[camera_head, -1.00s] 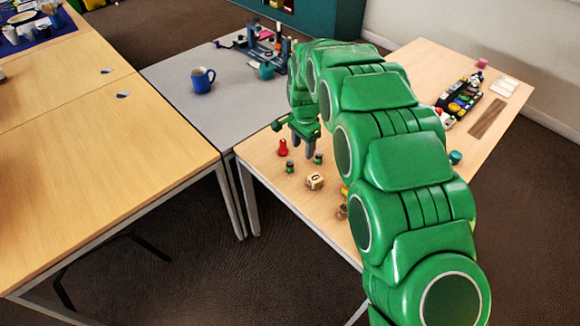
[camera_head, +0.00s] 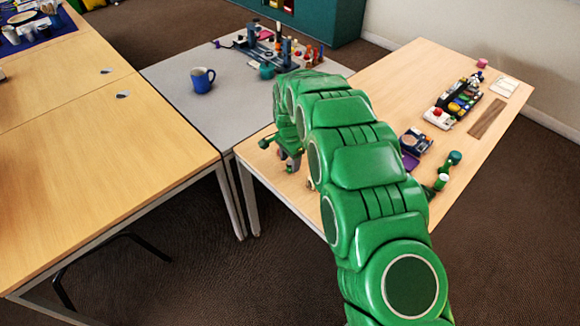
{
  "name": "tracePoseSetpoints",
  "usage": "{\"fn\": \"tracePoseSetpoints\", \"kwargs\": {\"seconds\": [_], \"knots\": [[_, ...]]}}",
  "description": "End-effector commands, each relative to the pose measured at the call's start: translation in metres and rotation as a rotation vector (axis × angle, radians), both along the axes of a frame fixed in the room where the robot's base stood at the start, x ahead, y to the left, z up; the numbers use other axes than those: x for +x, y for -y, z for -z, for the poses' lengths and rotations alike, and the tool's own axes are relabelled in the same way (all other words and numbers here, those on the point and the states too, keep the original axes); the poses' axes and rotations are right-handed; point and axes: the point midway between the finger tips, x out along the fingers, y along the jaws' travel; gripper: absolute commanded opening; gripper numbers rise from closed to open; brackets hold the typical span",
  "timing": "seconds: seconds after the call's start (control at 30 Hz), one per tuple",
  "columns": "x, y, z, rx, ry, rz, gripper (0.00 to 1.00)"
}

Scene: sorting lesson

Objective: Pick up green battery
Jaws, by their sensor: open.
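My gripper (camera_head: 291,165) is low over the near left end of the right-hand wooden table (camera_head: 400,75), pointing down. Its grey fingers are small in view and open; I see nothing held between them. No green battery can be made out now. The spot where small dark green cylinders stood earlier is covered by my gripper and green arm. A sliver of the pale die (camera_head: 310,185) shows at the arm's left edge.
A blue mug (camera_head: 203,80) stands on the grey table (camera_head: 165,72) behind. A loaded black tray (camera_head: 455,105), a blue-and-white item (camera_head: 415,141) and green pieces (camera_head: 447,168) lie right of my arm. Another wooden table (camera_head: 110,170) is at left, mostly clear.

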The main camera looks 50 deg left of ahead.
Motion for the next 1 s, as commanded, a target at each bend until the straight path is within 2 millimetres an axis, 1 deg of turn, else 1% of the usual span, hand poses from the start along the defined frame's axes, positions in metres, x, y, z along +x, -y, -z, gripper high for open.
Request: {"fn": "tracePoseSetpoints", "kwargs": {"seconds": [0.03,0.1,0.2,0.4,0.43,0.8,1.0], "knots": [[0.0,0.0,0.008,-0.002,-0.001,0.0,0.57],[-0.001,0.0,0.016,-0.002,-0.001,-0.001,0.57],[0.0,0.0,0.023,0.001,0.0,-0.001,0.57],[0.0,0.0,0.023,0.002,0.001,0.0,0.57],[0.0,0.0,0.023,0.002,0.001,0.0,0.56],[0.0,0.0,0.023,0.001,0.0,0.0,0.0],[0.0,0.0,0.023,0.001,0.001,0.0,0.0]]}}
